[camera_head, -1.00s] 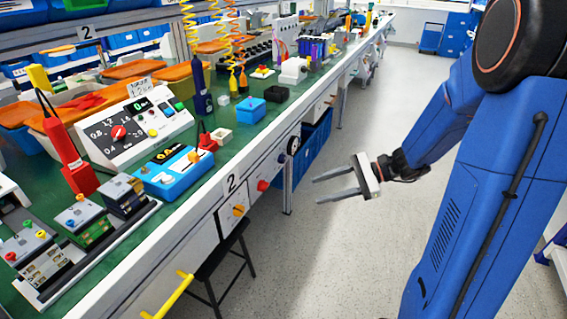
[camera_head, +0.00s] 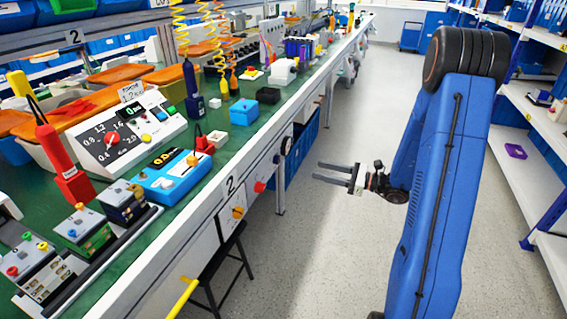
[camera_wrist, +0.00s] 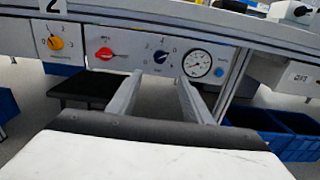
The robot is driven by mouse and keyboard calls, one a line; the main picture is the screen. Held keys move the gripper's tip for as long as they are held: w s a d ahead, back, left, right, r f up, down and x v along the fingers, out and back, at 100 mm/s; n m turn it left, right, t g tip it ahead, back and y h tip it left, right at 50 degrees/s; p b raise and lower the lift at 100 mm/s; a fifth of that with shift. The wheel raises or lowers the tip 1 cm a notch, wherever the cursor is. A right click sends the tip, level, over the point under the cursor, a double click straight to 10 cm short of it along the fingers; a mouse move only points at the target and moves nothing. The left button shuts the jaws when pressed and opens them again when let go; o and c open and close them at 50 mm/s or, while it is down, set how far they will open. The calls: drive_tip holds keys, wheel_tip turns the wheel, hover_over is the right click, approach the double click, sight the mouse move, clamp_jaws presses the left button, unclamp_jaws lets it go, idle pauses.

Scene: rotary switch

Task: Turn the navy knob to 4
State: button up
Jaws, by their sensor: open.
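The navy knob (camera_wrist: 160,57) is on the white front panel under the bench, in the middle of the wrist view. Small marks surround it, but its pointed mark is too small to read. In the head view it is a small dark spot (camera_head: 276,159) on the bench front. My gripper (camera_wrist: 160,80) is open and empty, its two fingers reaching toward the panel on either side below the knob in the picture. In the head view my gripper (camera_head: 318,170) is out in the aisle, pointing left at the bench front, apart from the panel.
A red knob (camera_wrist: 104,54) is left of the navy knob, and a round gauge (camera_wrist: 197,64) is right of it. A yellow-orange knob (camera_wrist: 56,42) is farther left. Blue bins (camera_wrist: 285,135) and a dark stool (camera_head: 222,255) are below the bench.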

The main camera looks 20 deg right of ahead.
sight(279, 161)
drive_tip(key=x, duration=1.5)
drive_tip(key=shift+a, duration=0.15)
drive_tip(key=c, duration=1.1)
drive_tip(key=shift+o, duration=0.2)
drive_tip(key=shift+n, duration=0.3)
drive_tip(key=n, duration=0.5)
drive_tip(key=shift+w+n, duration=0.1)
drive_tip(key=shift+n, duration=0.2)
drive_tip(key=n, duration=0.5)
drive_tip(key=shift+n, duration=0.4)
drive_tip(key=shift+f, duration=0.1)
